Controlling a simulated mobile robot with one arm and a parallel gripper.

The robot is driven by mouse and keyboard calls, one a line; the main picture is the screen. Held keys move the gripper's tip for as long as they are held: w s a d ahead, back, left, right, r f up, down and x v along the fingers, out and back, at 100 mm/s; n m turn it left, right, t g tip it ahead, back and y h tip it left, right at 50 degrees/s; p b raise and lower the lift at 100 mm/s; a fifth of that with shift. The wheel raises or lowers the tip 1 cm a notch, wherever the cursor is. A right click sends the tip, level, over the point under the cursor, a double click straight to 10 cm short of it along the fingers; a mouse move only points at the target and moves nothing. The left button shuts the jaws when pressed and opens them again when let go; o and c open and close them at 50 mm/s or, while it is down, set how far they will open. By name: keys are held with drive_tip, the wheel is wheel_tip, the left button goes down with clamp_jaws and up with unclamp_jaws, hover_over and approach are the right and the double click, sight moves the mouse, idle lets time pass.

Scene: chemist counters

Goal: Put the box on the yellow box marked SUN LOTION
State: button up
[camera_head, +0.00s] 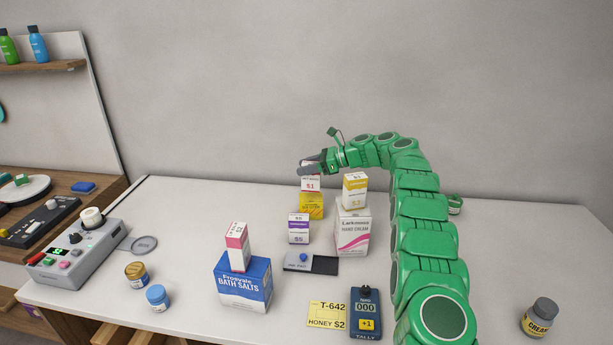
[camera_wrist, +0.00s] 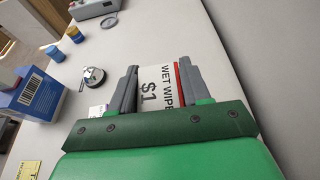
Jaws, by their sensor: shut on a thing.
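A white and red box marked WET WIPES and $1 (camera_wrist: 155,88) is between the two grey fingers of my gripper (camera_wrist: 158,78). My gripper (camera_head: 308,168) is shut on this box, which also shows in the head view (camera_head: 311,184), upright. A yellow box (camera_head: 311,206) stands at the back of the counter, directly below the held box in the head view; its lettering is too small to read. The two boxes meet in the picture; I cannot tell whether they touch. In the wrist view the yellow box is hidden.
A purple-and-white box (camera_head: 299,228) stands in front. A blue bath salts box (camera_head: 244,283) carries a pink-and-white box (camera_head: 238,247).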

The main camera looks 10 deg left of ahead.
drive_tip(key=shift+w+a+f, duration=0.1)
drive_tip(key=shift+w+f, duration=0.05)
drive_tip(key=shift+f, duration=0.05)
drive_tip(key=shift+f, duration=1.55)
drive_tip(key=shift+f, duration=0.1)
drive_tip(key=o, duration=1.1)
drive_tip(key=v, duration=1.2)
